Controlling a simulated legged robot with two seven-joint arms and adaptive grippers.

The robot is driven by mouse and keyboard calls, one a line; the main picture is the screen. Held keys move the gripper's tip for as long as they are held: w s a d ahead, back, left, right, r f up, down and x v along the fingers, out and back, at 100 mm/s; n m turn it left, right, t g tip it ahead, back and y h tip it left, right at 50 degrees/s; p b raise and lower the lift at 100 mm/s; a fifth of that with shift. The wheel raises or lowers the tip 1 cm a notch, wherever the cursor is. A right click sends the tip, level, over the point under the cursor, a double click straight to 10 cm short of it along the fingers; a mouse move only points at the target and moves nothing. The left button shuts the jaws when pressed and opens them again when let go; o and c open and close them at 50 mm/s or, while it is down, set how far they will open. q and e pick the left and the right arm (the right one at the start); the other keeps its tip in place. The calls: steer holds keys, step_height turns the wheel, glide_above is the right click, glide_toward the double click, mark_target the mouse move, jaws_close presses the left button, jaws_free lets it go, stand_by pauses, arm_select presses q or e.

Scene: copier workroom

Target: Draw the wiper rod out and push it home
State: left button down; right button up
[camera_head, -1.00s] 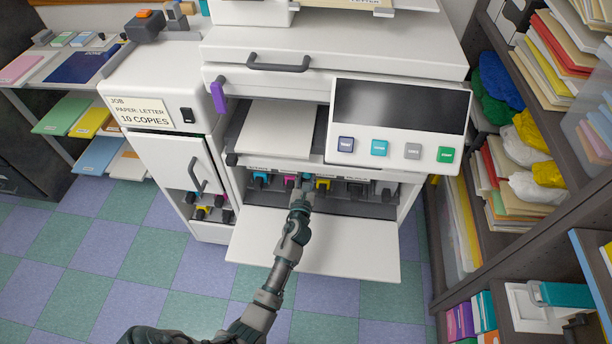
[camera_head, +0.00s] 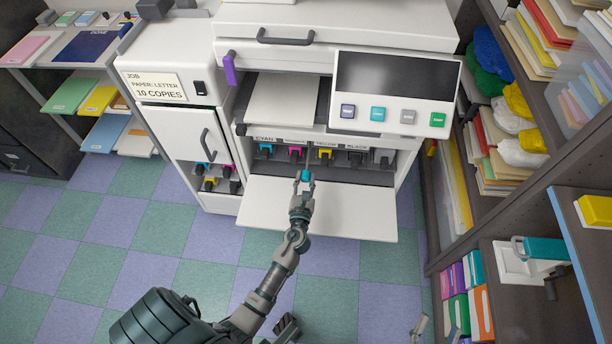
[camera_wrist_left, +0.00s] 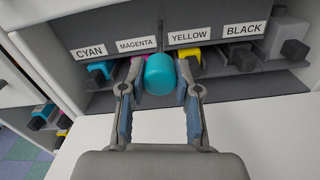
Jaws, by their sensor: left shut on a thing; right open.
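The wiper rod's teal round knob (camera_head: 306,176) is in front of the copier's open toner bay, over the lowered white door. My left gripper (camera_head: 305,181) is shut on it. In the left wrist view the knob (camera_wrist_left: 160,74) sits between the two fingers, and the thin rod (camera_wrist_left: 161,32) runs back from it between the MAGENTA and YELLOW labels. The rod's far end is hidden inside the machine. My right gripper (camera_head: 436,331) shows only partly at the bottom edge of the head view, open and far from the rod.
The lowered white door (camera_head: 345,212) lies below the bay. Toner cartridges with dark grips, such as the yellow one (camera_head: 325,155), line the bay. The control panel (camera_head: 393,92) overhangs it. A shelf unit (camera_head: 520,190) stands close on the right.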

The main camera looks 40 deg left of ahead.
arm_select(q)
steer(key=c, duration=1.2)
jaws_free()
steer(key=shift+w+d, duration=0.1)
steer(key=o, duration=0.4)
steer(key=shift+a, duration=0.25)
steer(key=v, duration=1.2)
steer(key=shift+f, duration=0.1)
